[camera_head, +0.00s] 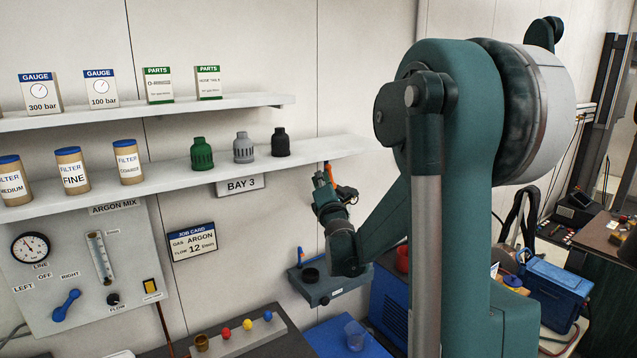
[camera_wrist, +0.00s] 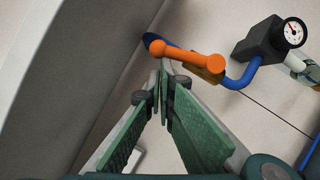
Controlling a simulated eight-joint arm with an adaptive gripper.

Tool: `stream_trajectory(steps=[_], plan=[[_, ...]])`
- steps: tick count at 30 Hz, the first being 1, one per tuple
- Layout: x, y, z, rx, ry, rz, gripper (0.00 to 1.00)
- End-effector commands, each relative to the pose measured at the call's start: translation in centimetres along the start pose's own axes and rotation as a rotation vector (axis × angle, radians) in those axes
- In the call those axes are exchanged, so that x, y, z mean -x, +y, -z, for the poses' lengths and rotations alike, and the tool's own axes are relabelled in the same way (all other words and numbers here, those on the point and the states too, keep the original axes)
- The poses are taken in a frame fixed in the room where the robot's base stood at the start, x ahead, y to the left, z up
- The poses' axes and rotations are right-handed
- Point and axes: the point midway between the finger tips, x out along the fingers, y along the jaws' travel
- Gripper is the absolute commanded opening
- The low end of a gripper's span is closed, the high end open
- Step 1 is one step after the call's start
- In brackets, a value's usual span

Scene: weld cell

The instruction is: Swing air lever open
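An orange lever (camera_wrist: 187,56) sits on a blue pipe (camera_wrist: 240,80) by the wall in the wrist view, with a brass-coloured part at its right end. I take it for the air lever. It lies roughly along the pipe, slightly tilted. A bit of orange (camera_head: 327,168) also shows beside my gripper in the head view. My gripper (camera_wrist: 162,82) has its green fingertips almost together just below the lever's left part, with nothing visible between them. I cannot tell whether they touch the lever. In the head view, my gripper (camera_head: 322,182) is small and partly hidden.
A black block with a round gauge (camera_wrist: 293,32) sits right of the lever. A grey wall box (camera_head: 325,285) is below. The argon panel (camera_head: 130,230) has a blue knob lever (camera_head: 66,305).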

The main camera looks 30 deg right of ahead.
Motion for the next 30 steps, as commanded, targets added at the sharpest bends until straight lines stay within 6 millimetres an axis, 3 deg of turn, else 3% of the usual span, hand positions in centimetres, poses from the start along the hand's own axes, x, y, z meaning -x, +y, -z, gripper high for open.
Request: stream_trajectory(steps=[15, 30], plan=[[-0.9, 0.6, -1.9, -0.214, 0.0, 0.102, 0.0], [-1.0, 0.6, -2.2, -0.244, -0.001, 0.115, 0.0]])
